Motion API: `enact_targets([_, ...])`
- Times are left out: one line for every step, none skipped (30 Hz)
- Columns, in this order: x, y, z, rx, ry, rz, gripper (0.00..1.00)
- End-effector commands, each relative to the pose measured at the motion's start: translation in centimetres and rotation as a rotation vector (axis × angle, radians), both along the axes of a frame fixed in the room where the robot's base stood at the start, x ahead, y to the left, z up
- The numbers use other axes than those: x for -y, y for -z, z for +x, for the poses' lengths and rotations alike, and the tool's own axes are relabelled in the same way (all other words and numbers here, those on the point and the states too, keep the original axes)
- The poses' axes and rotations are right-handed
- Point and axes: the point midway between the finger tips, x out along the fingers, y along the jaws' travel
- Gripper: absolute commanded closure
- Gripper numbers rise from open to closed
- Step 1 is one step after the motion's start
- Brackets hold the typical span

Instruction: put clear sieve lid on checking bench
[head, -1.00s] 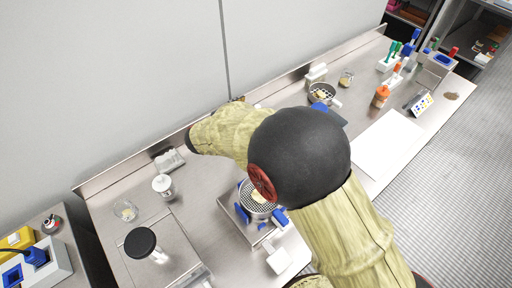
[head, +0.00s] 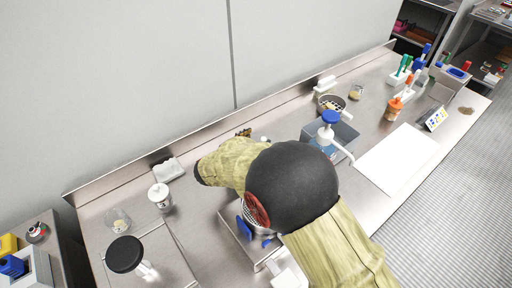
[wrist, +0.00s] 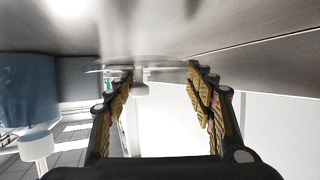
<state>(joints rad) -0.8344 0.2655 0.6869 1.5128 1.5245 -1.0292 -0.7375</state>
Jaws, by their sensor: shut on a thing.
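My gripper (wrist: 160,72) shows in the wrist view, its two ribbed fingers closed in from both sides on a thin, clear, disc-like thing seen almost edge-on, which looks like the clear sieve lid (wrist: 150,62). Its outline is faint, and its far edge is hard to make out. A steel bench (head: 205,215) runs along the wall in the head view. I cannot tell for sure whether it is the checking bench.
A black-topped jar (head: 125,254) and a white-lidded jar (head: 160,197) stand at left.

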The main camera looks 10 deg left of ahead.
Motion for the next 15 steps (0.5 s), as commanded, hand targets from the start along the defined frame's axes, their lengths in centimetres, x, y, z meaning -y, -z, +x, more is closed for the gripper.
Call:
enact_targets([0.0,1.4,0.0,-0.002,0.0,-0.003,0.75])
enact_targets([0.0,1.8,0.0,-0.002,0.0,-0.003,0.75])
enact_targets([0.0,2.3,0.0,-0.001,-0.001,-0.002,0.75])
enact_targets([0.0,2.6,0.0,-0.001,-0.001,-0.002,0.75])
enact_targets([0.0,2.7,0.0,-0.001,-0.001,-0.002,0.75])
enact_targets([0.0,2.7,0.0,0.0,0.0,-0.001,0.75])
enact_targets([0.0,2.7,0.0,0.0,0.0,-0.001,0.75])
enact_targets([0.0,2.6,0.0,0.0,0.0,-0.001,0.75])
enact_targets([0.0,2.5,0.0,0.0,0.0,-0.001,0.75])
enact_targets([0.0,2.5,0.0,0.0,0.0,-0.001,0.75])
enact_targets([0.0,2.5,0.0,0.0,0.0,-0.001,0.75])
enact_targets([0.0,2.5,0.0,0.0,0.0,-0.001,0.75])
enact_targets([0.0,2.6,0.0,0.0,0.0,-0.001,0.75])
enact_targets([0.0,2.6,0.0,-0.001,-0.001,-0.002,0.75])
enact_targets([0.0,2.8,0.0,-0.001,-0.001,-0.002,0.75])
